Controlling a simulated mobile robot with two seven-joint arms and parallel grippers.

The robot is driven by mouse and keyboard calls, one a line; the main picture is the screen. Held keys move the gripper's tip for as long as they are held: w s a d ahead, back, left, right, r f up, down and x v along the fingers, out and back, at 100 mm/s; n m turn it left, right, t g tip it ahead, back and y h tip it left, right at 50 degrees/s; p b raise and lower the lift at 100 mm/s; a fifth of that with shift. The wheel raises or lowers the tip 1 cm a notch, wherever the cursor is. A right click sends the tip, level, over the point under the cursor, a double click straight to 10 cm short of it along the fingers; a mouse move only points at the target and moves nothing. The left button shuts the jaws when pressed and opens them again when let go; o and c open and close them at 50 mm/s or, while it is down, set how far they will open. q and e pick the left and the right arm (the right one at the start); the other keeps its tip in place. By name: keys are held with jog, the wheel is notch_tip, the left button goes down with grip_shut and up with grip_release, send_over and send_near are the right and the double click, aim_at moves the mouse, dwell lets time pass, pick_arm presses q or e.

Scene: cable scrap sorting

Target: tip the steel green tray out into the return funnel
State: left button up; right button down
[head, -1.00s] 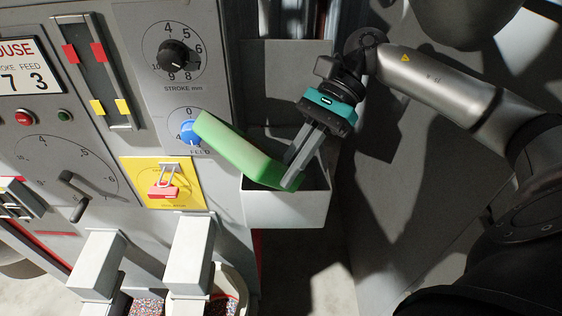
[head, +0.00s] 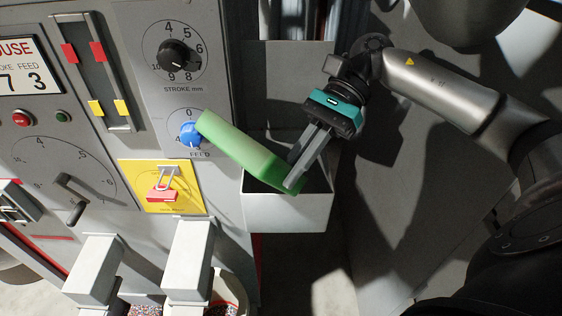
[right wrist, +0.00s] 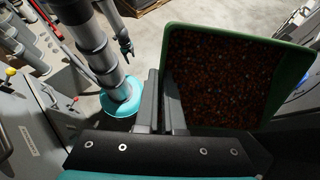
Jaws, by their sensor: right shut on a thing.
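The green tray (head: 240,152) hangs tilted over the return funnel, its upper end at the left and its lower end inside the funnel's opening. My right gripper (head: 292,182) is shut on the tray's lower right edge. In the right wrist view the tray (right wrist: 293,85) still holds reddish-brown granules, spread across its inside. The return funnel is the pale open box (head: 287,212) on the machine's side; the tray and fingers hide part of its inside. No granules are seen falling. My left gripper is not seen.
The machine's panel stands close left of the tray, with a blue feed knob (head: 190,133) beside the tray's upper end and a red padlock (head: 162,195) on a yellow plate. Two pale chutes (head: 190,255) jut out below. The floor right of the funnel is clear.

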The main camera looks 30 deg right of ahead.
jog(key=shift+d+y+b, duration=0.15)
jog(key=shift+y+b, duration=0.15)
jog(key=shift+b, duration=0.3)
jog(key=shift+d+r+b, duration=0.1)
jog(key=shift+d+b, duration=0.05)
jog(key=shift+b, duration=0.3)
jog(key=shift+y, duration=0.3)
jog(key=shift+d+b, duration=0.25)
jog(key=shift+b, duration=0.05)
jog(key=shift+s+d+r+y+b, duration=0.15)
jog(key=shift+d+y+b, duration=0.1)
jog(key=shift+d+y, duration=0.15)
jog(key=shift+s+d+r+y+b, duration=0.1)
jog(key=shift+s+d+y+b, duration=0.1)
jog(key=shift+d+y, duration=0.15)
jog(key=shift+w, duration=0.1)
